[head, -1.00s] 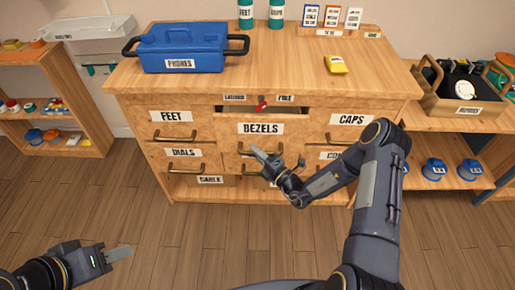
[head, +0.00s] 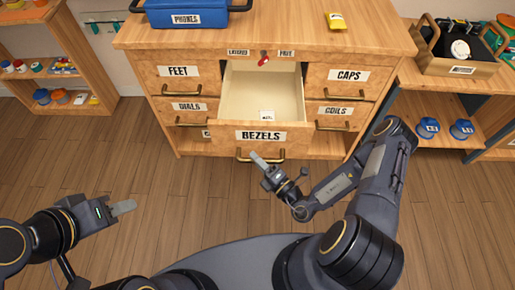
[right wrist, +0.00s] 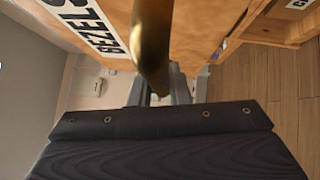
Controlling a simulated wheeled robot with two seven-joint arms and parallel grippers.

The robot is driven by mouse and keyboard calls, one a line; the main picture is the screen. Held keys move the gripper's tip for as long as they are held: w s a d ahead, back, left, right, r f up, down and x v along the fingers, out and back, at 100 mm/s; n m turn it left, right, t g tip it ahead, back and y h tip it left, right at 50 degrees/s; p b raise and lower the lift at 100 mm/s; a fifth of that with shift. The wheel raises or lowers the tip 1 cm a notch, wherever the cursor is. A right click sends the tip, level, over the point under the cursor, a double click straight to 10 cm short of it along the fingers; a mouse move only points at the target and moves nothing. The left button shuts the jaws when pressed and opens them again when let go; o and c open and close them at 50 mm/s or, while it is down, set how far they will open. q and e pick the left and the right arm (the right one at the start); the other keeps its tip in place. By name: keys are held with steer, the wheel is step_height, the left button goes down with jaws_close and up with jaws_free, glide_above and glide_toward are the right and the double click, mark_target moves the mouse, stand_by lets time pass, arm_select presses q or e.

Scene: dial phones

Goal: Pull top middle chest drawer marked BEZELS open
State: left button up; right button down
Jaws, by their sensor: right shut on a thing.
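The BEZELS drawer (head: 222,134) at the top middle of the wooden chest stands well out, with its pale inside showing. A small white labelled card (head: 267,116) lies inside near the front; the rest of the visible floor is bare. My right gripper (head: 258,160) is at the drawer front, shut on the brass handle (head: 278,154). The handle shows large in the right wrist view (right wrist: 152,45), with the gripper fingers (right wrist: 160,90) around it. A red latch lever (head: 263,61) sits above the opening. My left gripper (head: 123,207) is away at the left, over the floor.
The FEET (head: 205,72), DIALS, CAPS (head: 377,75) and COILS drawers are shut. A blue PHONES case (head: 185,8) and a yellow item (head: 336,22) lie on the chest top. A shelf with a wooden tray (head: 421,62) stands at the right. The floor in front is clear.

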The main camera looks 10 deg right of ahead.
steer(key=shift+s+a, duration=0.2)
steer(key=shift+s, duration=0.35)
steer(key=c, duration=1.4)
jaws_free()
steer(key=shift+o, duration=0.2)
steer(key=shift+d, duration=0.1)
